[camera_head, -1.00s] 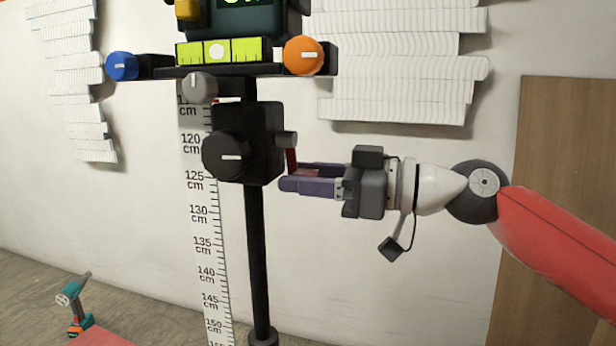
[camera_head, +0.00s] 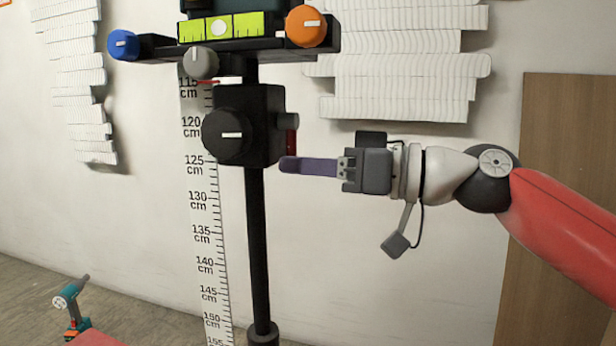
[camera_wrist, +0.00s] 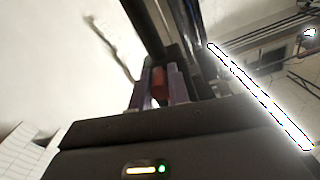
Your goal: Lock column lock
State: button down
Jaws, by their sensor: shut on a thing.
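The column lock is a red lever (camera_head: 292,143) at the right side of the black block (camera_head: 263,98), just behind a grey side knob (camera_head: 288,120). The block sits on a black vertical column (camera_head: 257,240) and has a large black round knob (camera_head: 228,136) in front. My gripper (camera_head: 284,165) reaches in from the right, its purple fingers overlapping in the head view. In the wrist view, the red lever (camera_wrist: 159,84) is between the two fingers of my gripper (camera_wrist: 159,88), which is shut on it. The lever's lower end is hidden by the fingers.
A crossbar above carries a blue knob (camera_head: 123,45), an orange knob (camera_head: 306,26) and a small grey knob (camera_head: 200,63). A ruler (camera_head: 202,215) runs beside the column. A wooden panel (camera_head: 560,125) stands right. Space below my gripper looks clear.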

jog(key=c, duration=1.3)
grip_release()
jog(key=shift+d, duration=0.1)
jog(key=v, duration=0.7)
jog(key=shift+s+d, duration=0.2)
jog(key=shift+d, duration=0.1)
